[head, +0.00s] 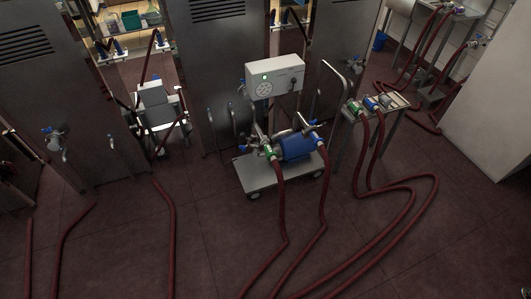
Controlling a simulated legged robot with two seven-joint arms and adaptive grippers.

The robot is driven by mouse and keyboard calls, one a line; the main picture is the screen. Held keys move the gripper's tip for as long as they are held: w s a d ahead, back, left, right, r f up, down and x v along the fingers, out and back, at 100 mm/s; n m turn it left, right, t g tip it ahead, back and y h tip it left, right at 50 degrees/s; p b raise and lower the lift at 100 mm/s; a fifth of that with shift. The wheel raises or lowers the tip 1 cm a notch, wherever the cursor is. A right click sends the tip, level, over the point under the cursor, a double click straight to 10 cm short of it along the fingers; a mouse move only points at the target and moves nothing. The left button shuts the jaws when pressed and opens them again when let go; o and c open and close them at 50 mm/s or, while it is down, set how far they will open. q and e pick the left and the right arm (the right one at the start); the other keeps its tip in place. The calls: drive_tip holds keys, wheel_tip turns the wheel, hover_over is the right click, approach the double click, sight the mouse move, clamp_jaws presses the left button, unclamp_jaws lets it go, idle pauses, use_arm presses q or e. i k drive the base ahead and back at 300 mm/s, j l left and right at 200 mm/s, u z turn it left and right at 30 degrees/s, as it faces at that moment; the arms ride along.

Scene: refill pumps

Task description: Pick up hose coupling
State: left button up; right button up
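Several hose couplings are in the head view. A green-marked coupling (354,106), a blue-marked coupling (370,103) and a pale coupling (386,101) sit side by side on a small metal stand (400,102) right of centre. Dark red hoses run from them down to the floor. Another green-marked coupling (270,152) and a blue-marked coupling (314,136) are at the pump on the cart, each with a red hose. I cannot tell which coupling the task means. Neither of my grippers shows.
The wheeled pump cart (262,180) with a blue motor (296,147) and a control box (275,75) stands in the middle. Red hoses (425,200) lie across the floor in front. Tall grey cabinets (215,60) stand behind. A white block (495,100) is at right.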

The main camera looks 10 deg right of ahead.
sight(271, 155)
drive_tip(key=i+l, duration=0.2)
drive_tip(key=i, duration=0.35)
drive_tip(key=i+l, duration=0.2)
drive_tip(key=i, duration=0.3)
